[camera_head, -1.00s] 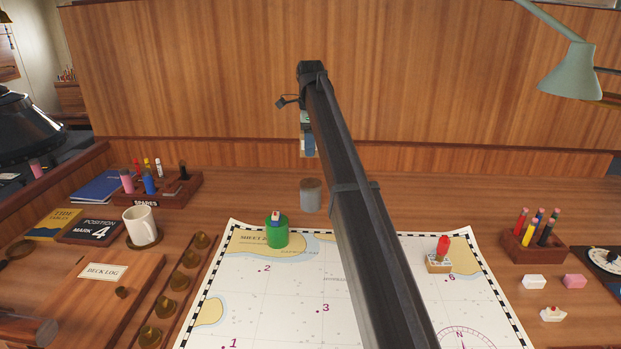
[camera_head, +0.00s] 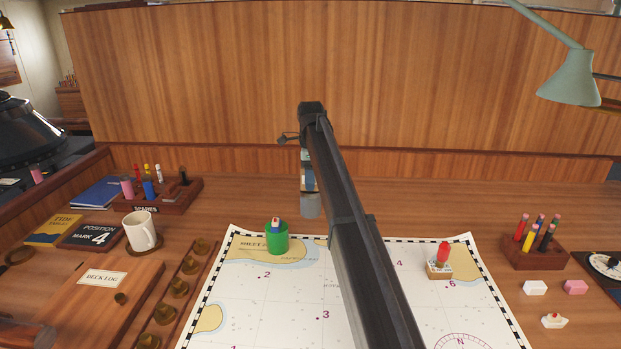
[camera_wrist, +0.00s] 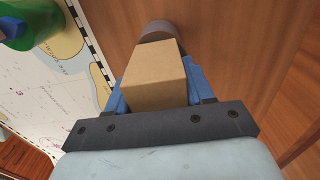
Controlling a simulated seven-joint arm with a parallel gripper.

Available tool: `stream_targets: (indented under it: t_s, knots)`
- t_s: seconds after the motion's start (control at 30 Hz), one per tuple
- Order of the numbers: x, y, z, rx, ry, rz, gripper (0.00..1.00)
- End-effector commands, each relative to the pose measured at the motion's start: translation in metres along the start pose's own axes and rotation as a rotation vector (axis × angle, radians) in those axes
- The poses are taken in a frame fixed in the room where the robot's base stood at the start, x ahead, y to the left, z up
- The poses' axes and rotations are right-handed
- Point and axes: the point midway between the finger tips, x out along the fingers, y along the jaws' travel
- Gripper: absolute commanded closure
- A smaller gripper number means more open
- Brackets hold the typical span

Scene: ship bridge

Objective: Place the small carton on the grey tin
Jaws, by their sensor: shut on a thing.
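The small carton (camera_wrist: 155,78) is a plain brown box. It sits between the blue fingers of my gripper (camera_wrist: 153,90) in the wrist view, and my gripper is shut on it. The grey tin (camera_head: 310,208) stands on the desk behind the chart. In the head view, my gripper (camera_head: 308,182) is pointing down right over the tin and overlaps its top edge. In the wrist view, the tin (camera_wrist: 157,28) shows just past the far end of the carton, which hides part of it. I cannot tell whether the carton touches the tin.
A green tin (camera_head: 277,240) with a small boat-like piece on it stands on the chart (camera_head: 285,295), left of the grey tin. A red piece on a small box (camera_head: 439,268) stands at right. A white mug (camera_head: 140,232) is at left. Desk beside the grey tin is clear.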

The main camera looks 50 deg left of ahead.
Motion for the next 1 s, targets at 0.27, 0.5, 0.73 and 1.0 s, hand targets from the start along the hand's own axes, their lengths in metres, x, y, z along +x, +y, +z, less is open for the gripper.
stream_targets:
  t_s: [0.27,0.5,0.73,1.0]
  knots:
    - [0.003,0.000,0.000,0.000,0.000,0.000,0.40]
    - [0.002,0.000,0.000,0.000,0.000,0.000,0.22]
    - [0.001,0.000,0.000,0.000,0.000,0.000,0.22]
    - [-0.032,-0.001,0.000,0.000,0.000,-0.001,0.22]
